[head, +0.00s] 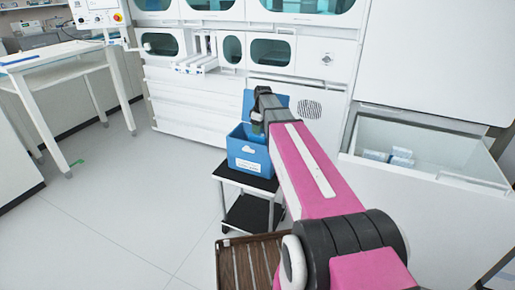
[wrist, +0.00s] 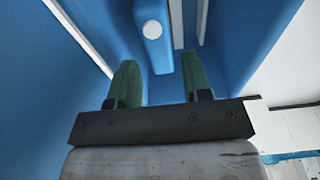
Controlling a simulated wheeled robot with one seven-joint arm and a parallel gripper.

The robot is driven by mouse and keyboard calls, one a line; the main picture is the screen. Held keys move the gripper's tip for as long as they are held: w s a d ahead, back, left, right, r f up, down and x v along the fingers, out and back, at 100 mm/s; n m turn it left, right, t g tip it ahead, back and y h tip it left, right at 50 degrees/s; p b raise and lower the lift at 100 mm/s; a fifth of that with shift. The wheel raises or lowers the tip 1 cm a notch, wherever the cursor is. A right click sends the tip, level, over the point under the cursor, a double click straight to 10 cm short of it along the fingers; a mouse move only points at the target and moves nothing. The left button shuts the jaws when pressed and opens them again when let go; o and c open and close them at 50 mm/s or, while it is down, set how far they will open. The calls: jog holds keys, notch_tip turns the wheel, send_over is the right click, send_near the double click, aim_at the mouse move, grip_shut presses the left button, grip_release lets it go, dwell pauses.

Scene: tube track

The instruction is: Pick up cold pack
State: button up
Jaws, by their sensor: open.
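My gripper (wrist: 160,76) has its two green fingers apart, with nothing held between them. In the head view my gripper (head: 258,126) is pointing down at the open blue box (head: 249,158), which stands on a small black-topped cart. In the wrist view a blue block with a round white cap (wrist: 153,30) lies ahead of the fingertips, roughly in line with the gap. It looks like the cold pack, but I cannot be sure. Blue walls of the box (wrist: 240,50) surround it. The box's inside is hidden in the head view.
An open white drawer (head: 430,150) at the right holds several small white-and-blue packs (head: 401,158). A brown slatted crate (head: 238,262) is low in front. A white table (head: 55,60) stands at the left. The floor (head: 130,210) between is clear.

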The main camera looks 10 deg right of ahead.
aim_at(258, 136)
jog(key=shift+w+a+f, duration=0.1)
jog(key=shift+f, duration=1.15)
jog(key=shift+w+a+f, duration=0.1)
jog(key=shift+f, duration=1.1)
jog(key=shift+f, duration=0.25)
jog(key=shift+c, duration=0.3)
jog(key=c, duration=0.7)
